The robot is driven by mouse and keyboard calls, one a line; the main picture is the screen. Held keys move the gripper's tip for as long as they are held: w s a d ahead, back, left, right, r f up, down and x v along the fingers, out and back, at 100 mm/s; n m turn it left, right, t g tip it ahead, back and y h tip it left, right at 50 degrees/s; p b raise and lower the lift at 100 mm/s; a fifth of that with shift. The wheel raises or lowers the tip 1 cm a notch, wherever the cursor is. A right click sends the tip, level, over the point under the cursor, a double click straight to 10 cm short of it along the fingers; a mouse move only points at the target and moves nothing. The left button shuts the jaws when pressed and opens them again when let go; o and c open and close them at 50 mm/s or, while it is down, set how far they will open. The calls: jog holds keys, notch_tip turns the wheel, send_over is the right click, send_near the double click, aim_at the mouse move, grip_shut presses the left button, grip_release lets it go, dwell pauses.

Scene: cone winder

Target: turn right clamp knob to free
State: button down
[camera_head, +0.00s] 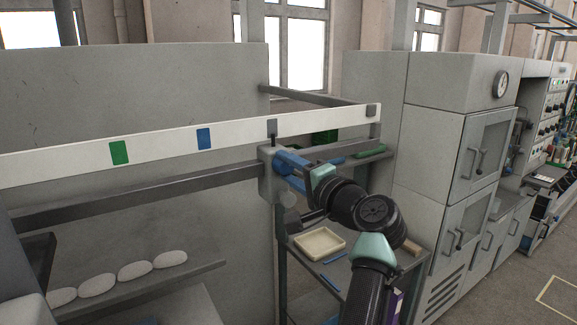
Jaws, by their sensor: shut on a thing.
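The right clamp is a grey block (268,182) on the dark rail (150,196), at its right part.
The strip carries a green mark (119,152) and a blue mark (204,138). Several pale oval pieces (134,270) lie on a lower shelf at left. A cream tray (320,243) sits on a rack below my arm. Grey cabinets (430,150) stand at right.

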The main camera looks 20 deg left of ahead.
dwell(0.4)
jog(key=shift+c, duration=1.9)
grip_release()
jog(key=shift+s+d+f+b, duration=0.1)
jog(key=shift+s+d+b, duration=0.3)
jog(key=shift+d, duration=0.15)
jog(key=b+v, duration=0.4)
jog(key=v, duration=0.7)
jog(key=shift+s+d+b, duration=0.2)
jog(key=shift+s+b, duration=0.05)
jog(key=shift+b, duration=0.1)
